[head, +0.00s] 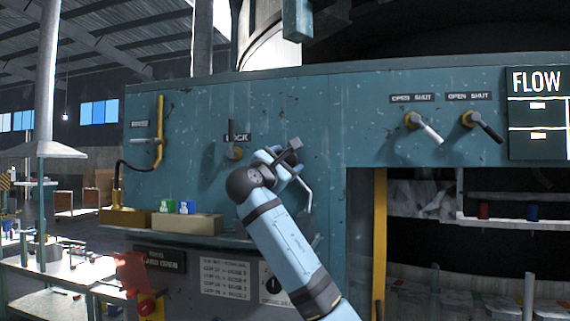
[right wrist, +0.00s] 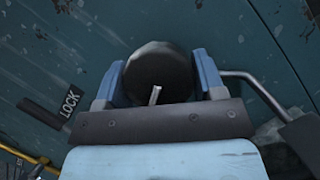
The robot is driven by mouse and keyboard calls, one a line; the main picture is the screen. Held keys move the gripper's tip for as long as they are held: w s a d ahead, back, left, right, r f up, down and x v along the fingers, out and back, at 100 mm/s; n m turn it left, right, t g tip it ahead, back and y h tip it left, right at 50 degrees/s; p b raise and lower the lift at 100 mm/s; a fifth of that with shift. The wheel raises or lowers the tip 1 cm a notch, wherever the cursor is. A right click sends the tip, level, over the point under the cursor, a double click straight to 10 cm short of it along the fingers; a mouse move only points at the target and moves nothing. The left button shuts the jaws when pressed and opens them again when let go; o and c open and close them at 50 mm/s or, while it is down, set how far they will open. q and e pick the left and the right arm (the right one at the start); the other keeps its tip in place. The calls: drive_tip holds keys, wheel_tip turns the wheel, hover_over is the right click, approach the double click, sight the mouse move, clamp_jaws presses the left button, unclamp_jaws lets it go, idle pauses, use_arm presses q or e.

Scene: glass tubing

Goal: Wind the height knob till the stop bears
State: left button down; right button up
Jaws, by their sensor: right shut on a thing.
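A dark round knob (right wrist: 160,75) fills the middle of the right wrist view, with a short pale pin or mark at its lower edge. My right gripper (right wrist: 158,82) has one blue finger on each side of it and is shut on it. In the head view my right gripper (head: 287,166) is at the blue panel, right of the LOCK lever, and largely hides the knob. A bent metal crank rod (right wrist: 262,88) with a dark grip (right wrist: 302,136) sticks out to the right, its inner end hidden by a finger. I cannot make out the stop. My left gripper is out of view.
The LOCK lever (head: 235,153) stands close on the left. A ledge (head: 185,238) below carries small boxes and coloured blocks. Two OPEN/SHUT valves (head: 413,121) (head: 470,118) and a FLOW board (head: 538,115) are at the right. A workbench (head: 55,285) is at lower left.

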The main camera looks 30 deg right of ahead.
drive_tip(key=o, duration=0.9)
drive_tip(key=shift+s+a+f, duration=0.15)
drive_tip(key=shift+a+f, duration=0.05)
drive_tip(key=shift+a, duration=0.1)
drive_tip(key=b+v, duration=0.4)
drive_tip(key=v, duration=0.9)
drive_tip(key=shift+a, duration=0.1)
